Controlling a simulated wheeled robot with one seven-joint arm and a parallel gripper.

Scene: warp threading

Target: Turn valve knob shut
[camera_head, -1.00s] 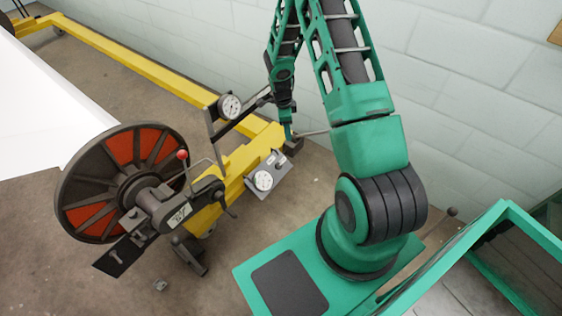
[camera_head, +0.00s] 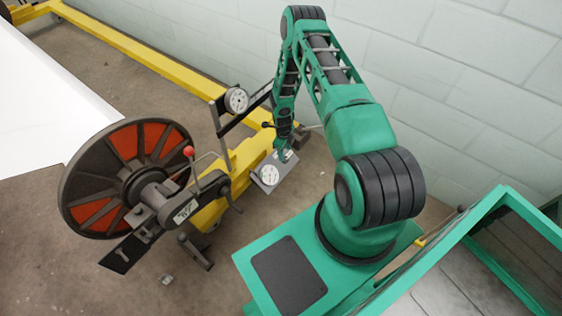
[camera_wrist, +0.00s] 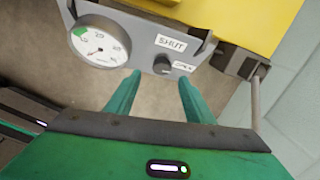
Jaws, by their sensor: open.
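The valve knob (camera_wrist: 163,64) is a small dark round knob on a grey panel (camera_wrist: 145,30) in the wrist view. A "SHUT" label (camera_wrist: 171,42) sits above it and an "OPEN" label (camera_wrist: 184,66) to its right. I cannot clearly read which way the knob points. My gripper (camera_wrist: 160,80) is open, its two green fingers reaching toward the knob, one on each side below it in the picture. Contact is not visible. In the head view my gripper (camera_head: 281,154) is at the panel (camera_head: 266,183) and the knob is not distinguishable there.
A yellow beam (camera_head: 150,58) runs behind. A large red and black wheel (camera_head: 130,178) with a crank is at left. A rod (camera_wrist: 255,98) stands right of my gripper.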

